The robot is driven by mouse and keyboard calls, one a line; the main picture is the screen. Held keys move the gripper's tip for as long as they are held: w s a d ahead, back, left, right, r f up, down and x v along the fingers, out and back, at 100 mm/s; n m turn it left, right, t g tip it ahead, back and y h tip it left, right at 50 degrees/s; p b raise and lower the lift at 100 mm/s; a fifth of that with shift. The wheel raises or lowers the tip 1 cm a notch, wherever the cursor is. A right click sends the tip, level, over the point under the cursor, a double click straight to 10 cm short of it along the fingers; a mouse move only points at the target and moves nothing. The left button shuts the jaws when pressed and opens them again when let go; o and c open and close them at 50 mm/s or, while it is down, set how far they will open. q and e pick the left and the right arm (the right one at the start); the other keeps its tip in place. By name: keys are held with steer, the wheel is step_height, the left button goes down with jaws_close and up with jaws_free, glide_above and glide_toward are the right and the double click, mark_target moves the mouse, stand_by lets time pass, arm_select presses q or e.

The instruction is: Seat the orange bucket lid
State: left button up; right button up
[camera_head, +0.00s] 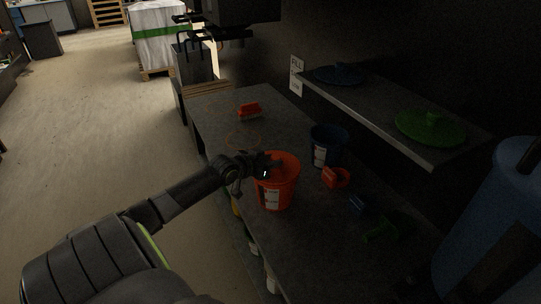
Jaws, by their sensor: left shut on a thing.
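The orange bucket (288,193) with a white label stands upright on the dark bench. The orange lid (288,160) is at the bucket's mouth, partly hidden by my left gripper. My left gripper (268,169) reaches in from the left and is shut on the lid at the top of the bucket. I cannot tell whether the lid sits flush on the rim all the way around. My right gripper is not in view.
A dark blue bucket (327,149) stands behind. An orange scoop (335,178), a blue item (357,205) and a green scoop (383,229) lie to the right. An orange item (249,110) lies farther back. The shelf (385,117) holds a green lid (431,128) and a blue lid (340,75).

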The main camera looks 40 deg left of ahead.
arm_select(q)
steer(key=shift+f+b, duration=0.3)
steer(key=shift+f, duration=0.15)
steer(key=o, duration=1.1)
steer(key=shift+c, duration=0.2)
steer(key=shift+o, duration=0.3)
steer(key=shift+o, duration=1.3)
steer(key=p+v, duration=1.2)
steer(key=v, duration=0.5)
steer(key=shift+s+r, duration=0.2)
